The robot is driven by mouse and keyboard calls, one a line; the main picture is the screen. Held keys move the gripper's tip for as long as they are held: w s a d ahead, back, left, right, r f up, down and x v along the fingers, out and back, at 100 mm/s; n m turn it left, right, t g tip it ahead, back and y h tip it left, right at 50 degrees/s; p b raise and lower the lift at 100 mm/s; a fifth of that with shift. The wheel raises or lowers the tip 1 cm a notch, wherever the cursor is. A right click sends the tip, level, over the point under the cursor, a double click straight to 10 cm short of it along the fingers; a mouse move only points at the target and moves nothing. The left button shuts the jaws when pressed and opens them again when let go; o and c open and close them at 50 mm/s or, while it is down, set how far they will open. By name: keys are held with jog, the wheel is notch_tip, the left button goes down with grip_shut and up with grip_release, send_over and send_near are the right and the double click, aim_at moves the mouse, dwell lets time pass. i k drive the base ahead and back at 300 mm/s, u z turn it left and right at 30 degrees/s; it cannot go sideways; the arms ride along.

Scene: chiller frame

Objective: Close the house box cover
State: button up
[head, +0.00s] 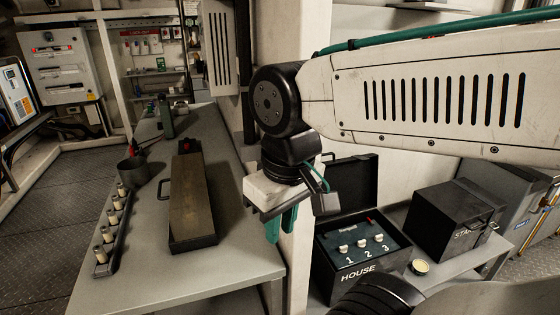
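The house box (345,280) is a black case marked HOUSE on the bench at lower right. Its panel carries white knobs numbered 1, 2 and 3. The box cover (355,183) stands open, raised upright at the back of the box. My gripper (281,226), with teal fingers pointing down, hangs left of the house box and apart from it in the picture. Nothing shows between the fingers, but their gap is hard to judge from this angle. My arm hides part of the area above and behind the cover.
A shut black box (445,222) with a partly readable label stands right of the house box. A small round tin (420,267) lies between them. The left bench (140,270) holds a long tray (193,205), a row of cylinders (112,228) and a dark pot (134,171).

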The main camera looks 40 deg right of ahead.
aim_at(355, 177)
jog(key=u, duration=0.1)
jog(key=k, duration=0.25)
jog(key=z, duration=1.35)
jog(key=i, duration=0.45)
jog(key=u, duration=0.1)
